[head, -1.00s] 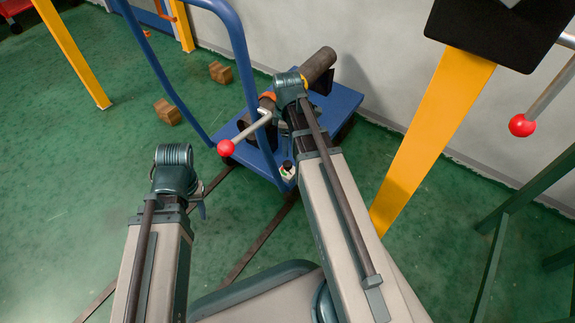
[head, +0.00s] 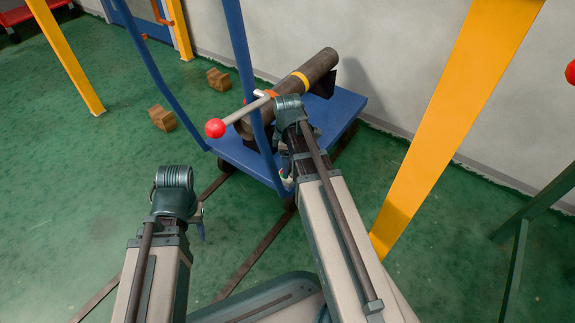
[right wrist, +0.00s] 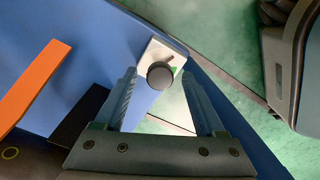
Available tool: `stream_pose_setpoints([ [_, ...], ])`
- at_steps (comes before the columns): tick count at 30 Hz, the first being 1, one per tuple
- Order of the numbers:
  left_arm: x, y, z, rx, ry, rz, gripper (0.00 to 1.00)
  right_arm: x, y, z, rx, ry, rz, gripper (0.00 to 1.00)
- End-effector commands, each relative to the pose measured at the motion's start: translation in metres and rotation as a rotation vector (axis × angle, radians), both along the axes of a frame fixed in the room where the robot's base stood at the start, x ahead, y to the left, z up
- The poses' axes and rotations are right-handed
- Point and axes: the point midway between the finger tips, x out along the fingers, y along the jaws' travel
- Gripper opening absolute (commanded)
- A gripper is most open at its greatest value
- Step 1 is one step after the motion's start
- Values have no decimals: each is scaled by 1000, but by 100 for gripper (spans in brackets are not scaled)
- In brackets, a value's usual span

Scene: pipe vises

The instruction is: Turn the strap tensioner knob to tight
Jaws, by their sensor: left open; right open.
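The strap tensioner knob (right wrist: 160,76) is dark and round, with a raised pointer bar. It sits on a small white plate (right wrist: 151,54) with a green mark, at the edge of the blue cart. My right gripper (right wrist: 159,90) is open, with one finger on either side of the knob in the right wrist view; I cannot tell whether they touch it. In the head view my right arm largely hides the knob and plate. My left gripper (head: 199,222) hangs away from the cart over the floor, its fingers mostly hidden by its wrist.
The blue cart (head: 343,105) carries a brown pipe (head: 319,66) with a yellow band and a red-ball lever (head: 215,128). Its blue handle rail (head: 243,50) rises beside my right arm. A yellow post (head: 450,125) stands right. Wooden blocks (head: 162,118) lie on open green floor.

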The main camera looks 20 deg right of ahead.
Motion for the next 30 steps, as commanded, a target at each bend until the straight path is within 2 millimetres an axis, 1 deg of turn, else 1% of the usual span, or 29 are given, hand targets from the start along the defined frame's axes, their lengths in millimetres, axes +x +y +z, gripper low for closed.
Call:
stream_pose_setpoints([
  [2,0,0,1,0,0,0,50,0,0,1,0,0,0,72],
  [3,0,0,1,0,0,0,50,0,0,1,0,0,0,68],
  [8,0,0,1,0,0,0,50,0,0,0,0,0,0,39],
  [12,0,0,1,0,0,0,50,0,0,0,0,0,0,14],
  [14,0,0,1,0,0,0,50,0,0,0,0,0,0,3],
  [15,0,0,1,0,0,0,50,0,0,0,0,0,0,0],
  [23,0,0,1,0,0,0,50,0,0,0,0,0,-17,0],
  [30,0,0,0,0,0,0,50,0,0,0,0,0,-131,0],
])
